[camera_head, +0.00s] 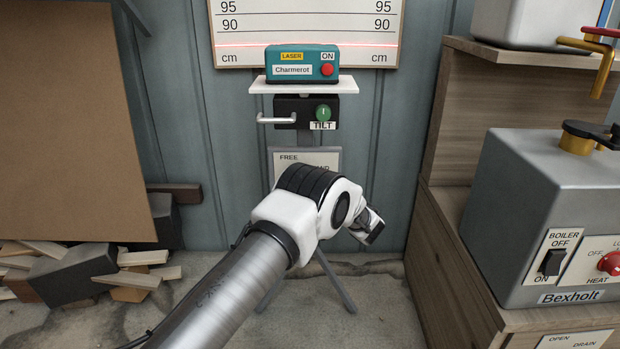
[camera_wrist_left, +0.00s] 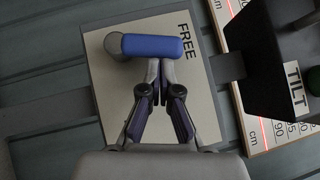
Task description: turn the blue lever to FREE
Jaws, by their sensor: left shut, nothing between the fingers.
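The blue lever (camera_wrist_left: 153,46) shows in the left wrist view, with a round grey pivot (camera_wrist_left: 113,43) at its left end. Its free end points right, close beside the word FREE on the pale plate (camera_wrist_left: 205,100). My left gripper (camera_wrist_left: 160,68) is shut and empty, its fingertips at the lever's lower edge in that view. I cannot tell whether they touch it. In the head view the FREE plate (camera_head: 290,157) shows above my left arm, which hides the lever. My left gripper (camera_head: 372,232) is partly visible there. My right gripper is not in view.
Above the plate are a black tilt box (camera_head: 292,113) with a green knob and a white handle, and a teal laser unit (camera_head: 301,65) on a white shelf. A grey boiler (camera_head: 540,195) stands right on a wooden cabinet. Wood pieces (camera_head: 75,270) lie left.

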